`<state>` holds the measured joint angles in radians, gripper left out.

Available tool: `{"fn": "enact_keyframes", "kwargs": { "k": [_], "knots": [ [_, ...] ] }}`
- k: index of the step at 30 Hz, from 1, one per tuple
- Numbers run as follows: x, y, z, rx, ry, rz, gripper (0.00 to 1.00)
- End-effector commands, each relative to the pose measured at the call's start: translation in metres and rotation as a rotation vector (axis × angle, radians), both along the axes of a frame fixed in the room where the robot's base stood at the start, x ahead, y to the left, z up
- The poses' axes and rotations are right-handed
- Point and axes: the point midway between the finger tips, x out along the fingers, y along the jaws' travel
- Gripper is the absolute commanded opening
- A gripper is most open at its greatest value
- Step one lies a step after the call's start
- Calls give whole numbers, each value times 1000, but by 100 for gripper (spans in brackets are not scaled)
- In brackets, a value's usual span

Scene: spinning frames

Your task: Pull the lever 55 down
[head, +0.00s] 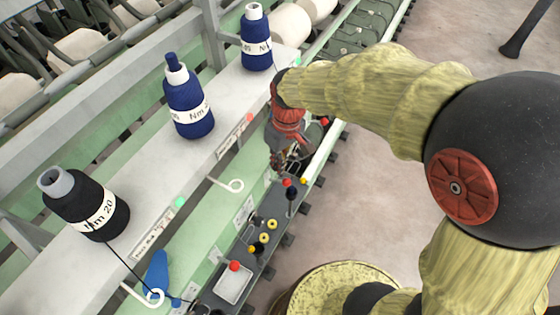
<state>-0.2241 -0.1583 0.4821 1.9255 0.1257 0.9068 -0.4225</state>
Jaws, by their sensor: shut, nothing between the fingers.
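My gripper (284,163) hangs over the narrow grey control rail of the spinning frame, fingers pointing down, shut and empty. Just below the fingertips is a black lever-like part (291,193) with a red knob on top. I cannot tell whether the fingers touch it. I can read no "55" label, so I cannot tell which part is lever 55. My gripper and wrist hide the part of the rail behind them.
Thread cones, one black (80,215) and two blue (186,110) (257,50), stand on the white shelf (150,185). White curled hooks (232,185) stick out below it. Yellow rollers (271,224) and a red-topped white box (234,285) lie nearer along the rail.

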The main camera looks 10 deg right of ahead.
Motion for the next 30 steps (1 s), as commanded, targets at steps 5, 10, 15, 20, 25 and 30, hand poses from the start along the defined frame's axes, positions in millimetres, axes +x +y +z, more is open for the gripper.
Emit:
{"fn": "enact_keyframes", "kwargs": {
  "k": [5, 10, 15, 20, 25, 30],
  "knots": [
    [0, 0, 0, 0, 0, 0, 0],
    [-1, -1, -1, 9, -7, -2, 0],
    [-2, -3, -3, 35, -27, -2, 0],
    [-3, -3, -2, 49, -38, -1, 0],
    [-4, -5, -4, 65, -50, -1, 0],
    [-5, -6, -4, 83, -65, -1, 0]
  ]
}}
